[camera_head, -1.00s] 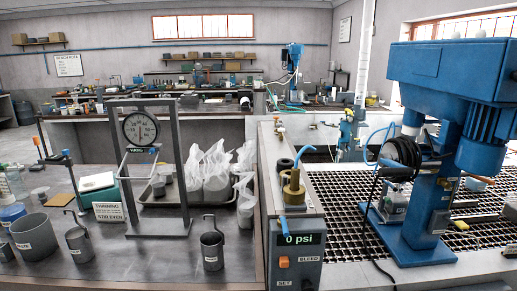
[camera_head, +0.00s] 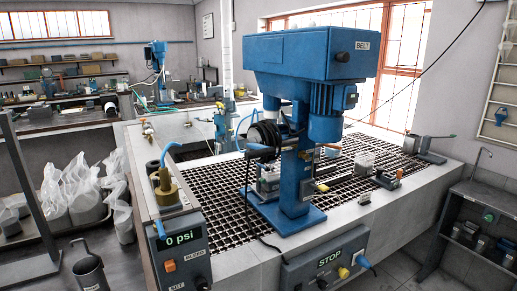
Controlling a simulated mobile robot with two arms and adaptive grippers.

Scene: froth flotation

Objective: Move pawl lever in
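The blue flotation machine (camera_head: 300,178) stands on the grated bench, with a belt housing (camera_head: 305,58) on top. A black round reel-like part (camera_head: 264,137) sits at its left side. A small yellow-tipped lever (camera_head: 321,187) sticks out low on the right of its column. I cannot tell which part is the pawl lever, or whether it is in or out. Neither of my grippers is in view.
A gauge box (camera_head: 178,245) reading 0 psi stands left of the grating (camera_head: 215,190). White bags (camera_head: 70,185) are at the left. A dark shelf (camera_head: 475,225) stands right, beyond a floor gap.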

